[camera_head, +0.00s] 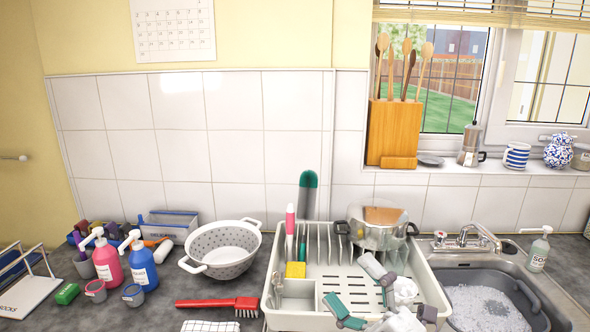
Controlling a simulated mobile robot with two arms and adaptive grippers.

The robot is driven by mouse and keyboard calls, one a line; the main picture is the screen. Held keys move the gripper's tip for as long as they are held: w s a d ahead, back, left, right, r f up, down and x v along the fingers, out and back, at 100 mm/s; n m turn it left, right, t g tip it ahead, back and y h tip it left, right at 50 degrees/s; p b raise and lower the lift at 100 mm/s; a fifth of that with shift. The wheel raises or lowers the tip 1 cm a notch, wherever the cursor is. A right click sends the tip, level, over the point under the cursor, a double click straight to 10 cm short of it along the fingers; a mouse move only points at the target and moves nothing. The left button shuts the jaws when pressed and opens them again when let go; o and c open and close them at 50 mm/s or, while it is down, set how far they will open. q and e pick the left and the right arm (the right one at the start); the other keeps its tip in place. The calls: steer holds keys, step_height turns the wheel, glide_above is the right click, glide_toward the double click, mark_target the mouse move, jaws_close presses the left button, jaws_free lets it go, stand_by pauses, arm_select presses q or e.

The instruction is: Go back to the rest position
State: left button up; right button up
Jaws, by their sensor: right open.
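My right gripper (360,292) is at the bottom centre-right, over the right part of the white dish rack (282,314). Its fingers are spread open, and I see nothing between them. The white wrist parts come in from the bottom edge and hide part of the rack. My left gripper is not in view.
A steel pot (378,236) stands at the rack's back right. The sink (545,300) with a grey basin of suds is to the right. A white colander (223,250), red brush (218,303), pink bottle (106,262) and blue bottle (142,266) are on the left counter.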

steer(key=s+d+f+m+g+h, duration=0.2)
steer(key=d+f+m+h, duration=0.55)
steer(key=f+m, duration=0.25)
steer(key=s+d+f+m+g+h, duration=0.1)
steer(key=d+f+m+h, duration=0.5)
steer(key=f+m+h, duration=0.35)
steer(key=s+f+m+g+y, duration=0.1)
steer(key=s+f+g, duration=0.5)
steer(key=s, duration=0.4)
steer(key=s+f+m+g+y, duration=0.1)
steer(key=s+f+m+g, duration=0.1)
steer(key=s+f+g, duration=0.55)
steer(key=s+f+t+b, duration=0.1)
steer(key=s+f, duration=0.1)
steer(key=f, duration=1.3)
steer(key=s+f, duration=0.2)
steer(key=f, duration=1.2)
steer(key=s+d+f+b, duration=0.1)
steer(key=s+d+f, duration=0.1)
steer(key=s+f, duration=1.4)
steer(key=shift+f+g, duration=0.2)
steer(key=shift+g, duration=0.25)
